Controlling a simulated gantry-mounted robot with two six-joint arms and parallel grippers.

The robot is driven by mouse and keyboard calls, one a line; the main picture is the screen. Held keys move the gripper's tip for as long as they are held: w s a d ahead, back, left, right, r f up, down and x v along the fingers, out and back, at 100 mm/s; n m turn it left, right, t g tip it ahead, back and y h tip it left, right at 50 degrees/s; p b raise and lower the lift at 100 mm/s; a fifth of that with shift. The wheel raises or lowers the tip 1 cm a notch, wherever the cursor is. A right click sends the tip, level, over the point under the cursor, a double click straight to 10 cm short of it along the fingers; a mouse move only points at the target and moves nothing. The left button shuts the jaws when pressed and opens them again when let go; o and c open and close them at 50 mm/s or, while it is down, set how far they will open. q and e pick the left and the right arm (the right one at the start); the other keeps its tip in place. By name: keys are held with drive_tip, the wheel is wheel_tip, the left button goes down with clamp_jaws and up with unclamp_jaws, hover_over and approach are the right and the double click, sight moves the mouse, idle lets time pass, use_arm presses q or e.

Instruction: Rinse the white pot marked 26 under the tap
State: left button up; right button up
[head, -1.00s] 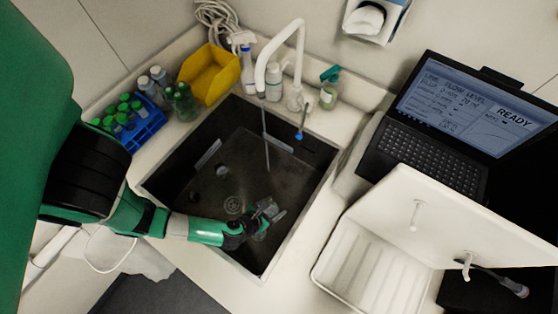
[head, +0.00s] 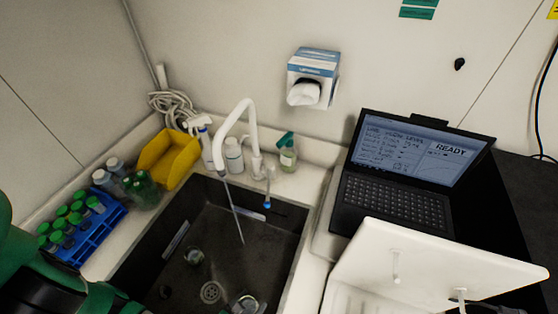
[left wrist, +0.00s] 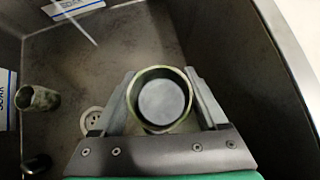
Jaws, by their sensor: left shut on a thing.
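In the left wrist view my left gripper (left wrist: 161,92) is shut on a round, open-topped pot (left wrist: 160,101) with a pale grey inside and an olive rim. No number on it is readable. In the head view the pot (head: 245,304) and fingers show only partly at the bottom edge, low in the sink beside the drain. The white tap (head: 247,105) arches over the sink, and a thin stream (head: 233,212) runs from its spout. The stream falls apart from the pot, beyond it. My right gripper is not in view.
The dark sink (head: 278,236) has a drain (head: 210,292). Another small pot (left wrist: 39,99) stands left of my gripper, with a dark object (left wrist: 37,165) nearby. Bottles, a yellow bin (head: 168,157) and a blue rack (head: 92,236) line the rim. A laptop (head: 400,185) stands right.

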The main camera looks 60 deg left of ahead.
sight(253, 305)
use_arm(q)
wheel_tip(253, 305, up, 5)
drive_tip(key=p, duration=0.3)
drive_tip(key=shift+p, duration=0.4)
wheel_tip(253, 305, up, 9)
drive_tip(key=w+n+b, duration=0.1)
drive_tip(key=w, duration=0.4)
drive_tip(key=w+d+r+n+g+y+b, duration=0.1)
drive_tip(key=w, duration=0.4)
drive_tip(key=w+r+n+g+y+b, duration=0.1)
drive_tip(key=w, duration=0.4)
drive_tip(key=shift+w+d+n+b, duration=0.2)
drive_tip(key=shift+w+n+b, duration=0.05)
drive_tip(key=shift+n+b, duration=0.15)
drive_tip(key=shift+s+a+f, duration=0.15)
drive_tip(key=shift+s+f, duration=0.2)
drive_tip(key=shift+s, duration=0.15)
drive_tip(key=shift+w, duration=0.1)
